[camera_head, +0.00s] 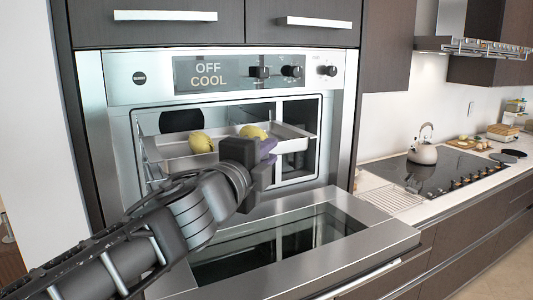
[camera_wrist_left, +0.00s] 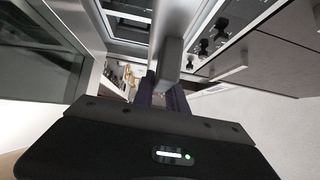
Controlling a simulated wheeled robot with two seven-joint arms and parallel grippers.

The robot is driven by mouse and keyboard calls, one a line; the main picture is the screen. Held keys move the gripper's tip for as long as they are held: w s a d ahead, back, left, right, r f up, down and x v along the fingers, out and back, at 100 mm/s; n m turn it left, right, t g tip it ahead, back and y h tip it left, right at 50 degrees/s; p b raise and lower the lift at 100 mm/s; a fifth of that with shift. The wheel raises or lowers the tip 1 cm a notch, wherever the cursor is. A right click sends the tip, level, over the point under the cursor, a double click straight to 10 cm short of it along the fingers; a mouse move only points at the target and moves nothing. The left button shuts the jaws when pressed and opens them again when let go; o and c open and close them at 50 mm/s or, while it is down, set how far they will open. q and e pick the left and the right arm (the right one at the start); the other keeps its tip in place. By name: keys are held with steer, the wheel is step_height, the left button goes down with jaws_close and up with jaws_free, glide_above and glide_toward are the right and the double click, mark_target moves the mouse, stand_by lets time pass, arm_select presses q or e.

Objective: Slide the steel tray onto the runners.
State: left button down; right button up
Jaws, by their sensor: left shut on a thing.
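The steel tray (camera_head: 176,151) is in the opening of the upper oven (camera_head: 160,62), at about mid height, and looks partly inside. Two yellow, potato-like foods lie in it, one on the left (camera_head: 201,141) and one on the right (camera_head: 254,132). My left gripper (camera_head: 267,150) is at the tray's front right and is shut on its front edge. The gripper hides part of that edge. In the left wrist view, the fingers (camera_wrist_left: 165,92) close on a grey metal part. Wire runners (camera_head: 150,160) show at the oven's left wall. How the tray's sides meet them cannot be told. My right gripper is not in view.
The oven door (camera_head: 370,243) is folded down below my left arm. The panel reads OFF COOL. A counter on the right holds a cooktop (camera_head: 440,170) with a kettle (camera_head: 423,152) and a wire rack (camera_head: 388,197). Cabinet handles sit above the oven.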

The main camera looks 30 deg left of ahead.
arm_select(q)
steer(key=shift+s+d+r, duration=0.1)
steer(key=shift+r, duration=0.05)
steer(key=shift+s+d, duration=0.55)
steer(key=shift+d, duration=0.25)
steer(key=f+b, duration=0.1)
steer(key=b, duration=0.1)
steer(key=f+b, duration=0.2)
steer(key=b, duration=0.1)
steer(key=a+f+b, duration=0.1)
steer(key=f+b, duration=0.1)
steer(key=b, duration=0.1)
steer(key=shift+w+f, duration=0.1)
steer(key=shift+w, duration=0.3)
steer(key=shift+b, duration=0.35)
steer(key=shift+w+a+f, duration=0.15)
steer(key=shift+w+a, duration=0.3)
steer(key=shift+a, duration=0.2)
steer(key=shift+w+a+f, duration=0.15)
steer(key=shift+w+a, duration=0.25)
steer(key=shift+a, duration=0.2)
steer(key=shift+w+a, duration=0.1)
steer(key=shift+a, duration=0.05)
